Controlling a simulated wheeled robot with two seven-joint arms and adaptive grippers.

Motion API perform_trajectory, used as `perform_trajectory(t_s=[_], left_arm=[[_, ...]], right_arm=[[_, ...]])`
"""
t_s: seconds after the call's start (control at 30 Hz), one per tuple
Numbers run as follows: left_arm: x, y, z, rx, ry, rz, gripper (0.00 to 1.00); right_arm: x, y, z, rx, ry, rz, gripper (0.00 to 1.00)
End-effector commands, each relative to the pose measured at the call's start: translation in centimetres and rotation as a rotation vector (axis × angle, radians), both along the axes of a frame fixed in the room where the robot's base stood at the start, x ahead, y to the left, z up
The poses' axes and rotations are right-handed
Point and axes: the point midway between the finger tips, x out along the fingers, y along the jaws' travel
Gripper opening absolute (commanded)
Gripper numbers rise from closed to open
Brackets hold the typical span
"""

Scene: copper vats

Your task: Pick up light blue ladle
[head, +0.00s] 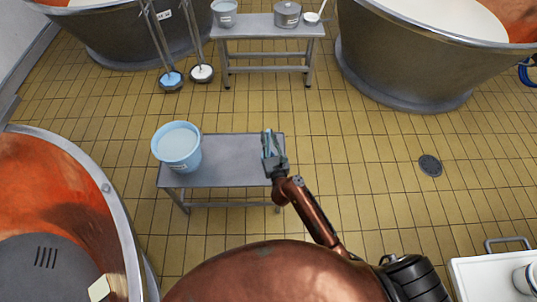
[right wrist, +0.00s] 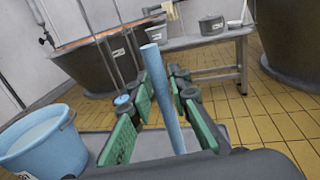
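A light blue rod (right wrist: 165,95), which looks like the handle of the light blue ladle, stands slightly tilted between the fingers of my right gripper (right wrist: 160,115) in the right wrist view. Gaps show between the rod and the green finger pads on both sides, so the gripper is open around it. In the head view my right gripper (head: 269,150) is over the right end of the low grey table (head: 222,150), with light blue between its fingers. The rod's lower end and any bowl are hidden. My left gripper is out of view.
A light blue bucket (head: 177,147) stands on the table's left end. Two long-handled tools with a blue (head: 171,78) and a white end hang at the back vat. A rear table (head: 268,30) holds a bucket, a pot and a white ladle (head: 313,16).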

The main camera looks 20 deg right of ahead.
Motion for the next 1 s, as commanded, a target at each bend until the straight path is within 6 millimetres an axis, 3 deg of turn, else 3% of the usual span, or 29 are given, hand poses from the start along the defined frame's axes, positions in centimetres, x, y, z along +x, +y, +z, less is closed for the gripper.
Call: perform_trajectory(t_s=[0.23,0.77,1.0], left_arm=[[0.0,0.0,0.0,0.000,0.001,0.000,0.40],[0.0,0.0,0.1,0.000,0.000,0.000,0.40],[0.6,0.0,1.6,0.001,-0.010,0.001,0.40]], right_arm=[[0.0,0.0,0.0,0.000,0.000,0.000,0.00],[0.0,0.0,0.2,0.000,-0.001,0.000,0.00],[0.0,0.0,2.4,0.000,-0.004,0.001,0.00]])
